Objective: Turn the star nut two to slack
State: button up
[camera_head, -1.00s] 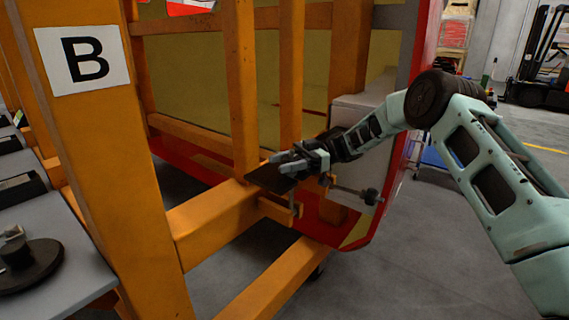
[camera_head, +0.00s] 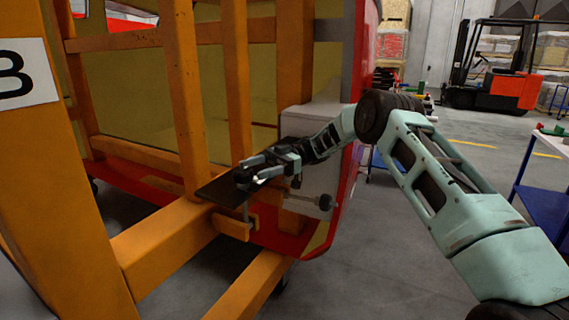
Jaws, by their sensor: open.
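I see nothing between the fingers.
A post marked B (camera_head: 25,75) stands close at left. A forklift (camera_head: 500,85) and a blue-sided table (camera_head: 545,205) are at right. Grey floor lies open between.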

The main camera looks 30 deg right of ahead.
jog(key=w+d+b, duration=0.1)
jog(key=w+d, duration=0.1)
jog(key=d, duration=0.8)
jog(key=shift+d, duration=0.1)
